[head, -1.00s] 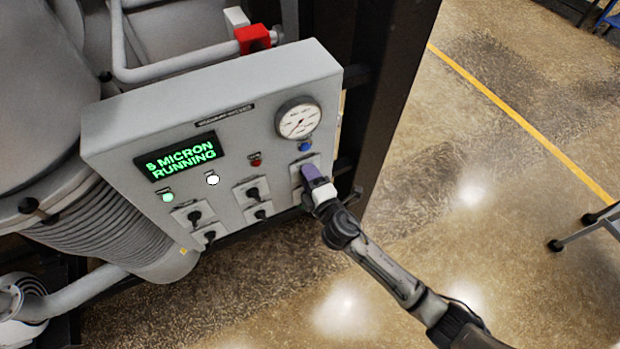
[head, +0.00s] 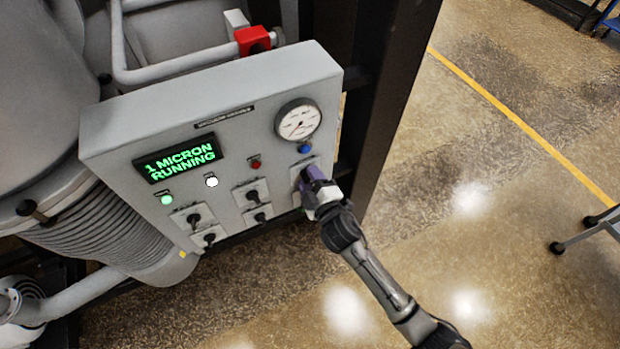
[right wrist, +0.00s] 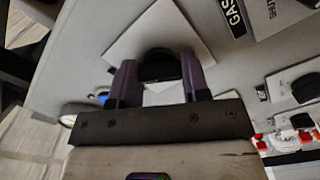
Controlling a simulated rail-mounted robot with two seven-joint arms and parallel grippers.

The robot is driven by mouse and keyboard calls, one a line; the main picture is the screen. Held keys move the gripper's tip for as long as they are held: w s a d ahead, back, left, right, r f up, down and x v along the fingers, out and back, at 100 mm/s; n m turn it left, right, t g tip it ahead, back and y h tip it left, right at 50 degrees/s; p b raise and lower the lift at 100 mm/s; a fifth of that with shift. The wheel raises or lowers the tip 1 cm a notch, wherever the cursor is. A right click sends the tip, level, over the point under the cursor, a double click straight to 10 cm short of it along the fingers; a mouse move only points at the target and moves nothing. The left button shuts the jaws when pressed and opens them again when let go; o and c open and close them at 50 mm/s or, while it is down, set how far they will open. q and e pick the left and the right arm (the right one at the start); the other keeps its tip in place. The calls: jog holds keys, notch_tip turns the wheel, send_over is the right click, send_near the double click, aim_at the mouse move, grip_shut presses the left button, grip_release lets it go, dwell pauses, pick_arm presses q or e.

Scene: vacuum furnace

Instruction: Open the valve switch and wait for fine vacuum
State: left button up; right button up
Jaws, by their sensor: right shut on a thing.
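The grey control panel (head: 120,128) fills the left middle of the head view. Its display (head: 180,160) reads "1 MICRON RUNNING" in green. My right gripper (head: 308,180) is at the switch on the panel's right side, below the gauge. In the right wrist view its two purple fingers (right wrist: 157,82) are shut on a black switch knob (right wrist: 158,65), one finger on each side. The knob stands on a pale square plate (right wrist: 125,50). In the head view the gripper hides most of this switch. My left gripper is not in view.
A round dial gauge (head: 298,120) sits above a blue lamp (head: 304,148). Several other black switches, such as one near the middle (head: 252,195), sit to the left. A dark post (head: 385,100) stands right of the panel. The floor at right is mostly clear.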

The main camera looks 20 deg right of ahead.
dwell(0.3)
jog(key=o, duration=0.9)
jog(key=shift+s+d+b, duration=0.2)
jog(key=shift+s+b, duration=0.1)
jog(key=shift+s, duration=2)
jog(key=shift+s+d+b, duration=0.2)
jog(key=shift+s+b, duration=0.05)
jog(key=shift+s, duration=2.05)
jog(key=shift+s+d+b, duration=0.2)
jog(key=shift+s+b, duration=0.1)
jog(key=shift+s, duration=2)
